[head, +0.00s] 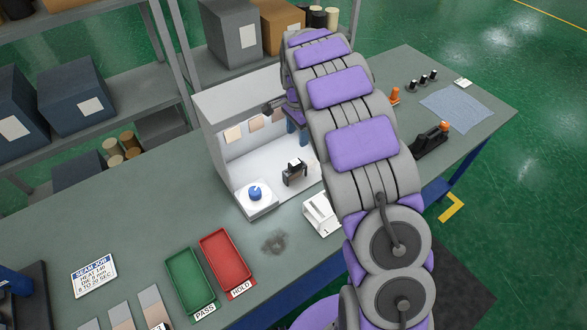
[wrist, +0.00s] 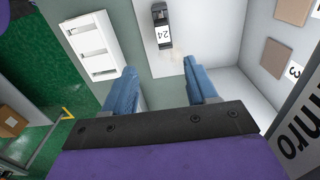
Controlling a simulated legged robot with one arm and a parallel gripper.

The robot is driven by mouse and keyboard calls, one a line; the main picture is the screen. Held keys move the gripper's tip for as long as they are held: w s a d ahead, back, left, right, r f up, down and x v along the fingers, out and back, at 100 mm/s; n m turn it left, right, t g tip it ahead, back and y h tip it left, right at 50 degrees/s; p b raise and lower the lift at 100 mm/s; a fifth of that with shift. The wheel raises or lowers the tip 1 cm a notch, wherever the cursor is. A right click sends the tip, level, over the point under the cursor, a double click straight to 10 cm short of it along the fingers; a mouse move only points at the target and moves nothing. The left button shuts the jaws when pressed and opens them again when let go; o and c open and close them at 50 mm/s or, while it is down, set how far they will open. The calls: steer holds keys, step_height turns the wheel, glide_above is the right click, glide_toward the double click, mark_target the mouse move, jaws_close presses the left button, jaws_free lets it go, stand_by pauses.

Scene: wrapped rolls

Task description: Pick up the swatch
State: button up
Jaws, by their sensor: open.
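Several flat beige and pinkish swatches hang on the back wall of the white booth (head: 291,213), such as a beige swatch (head: 233,134) and a pinkish swatch (head: 256,124). In the wrist view two tan swatches, an upper one (wrist: 294,10) and a lower one (wrist: 277,59), show at the right, the lower beside a "3" label. A small black holder (head: 294,174) stands on the booth floor; it also shows in the wrist view (wrist: 161,15) with a "24" label. My gripper (wrist: 160,70) is open and empty, its blue fingers apart, with the holder beyond them. Which swatch is meant, I cannot tell.
A blue knob (head: 255,193) sits at the booth's front left corner. Green (head: 186,297) and red (head: 240,284) trays lie in front. More colour strips (head: 121,316) lie lower left. The bench around the dark smudge is clear.

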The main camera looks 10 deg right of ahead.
glide_above(295, 162)
steer(key=f, duration=0.5)
steer(key=f+b, duration=0.1)
steer(key=f, duration=0.2)
steer(key=shift+s+d, duration=0.25)
steer(key=shift+d, duration=0.15)
steer(key=shift+a+f, duration=0.4)
steer(key=shift+f, duration=0.4)
steer(key=f, duration=0.4)
steer(key=shift+w+d+f+b, duration=0.1)
steer(key=shift+w+b, duration=0.15)
steer(key=shift+b, duration=0.15)
steer(key=shift+c, duration=0.3)
jaws_close()
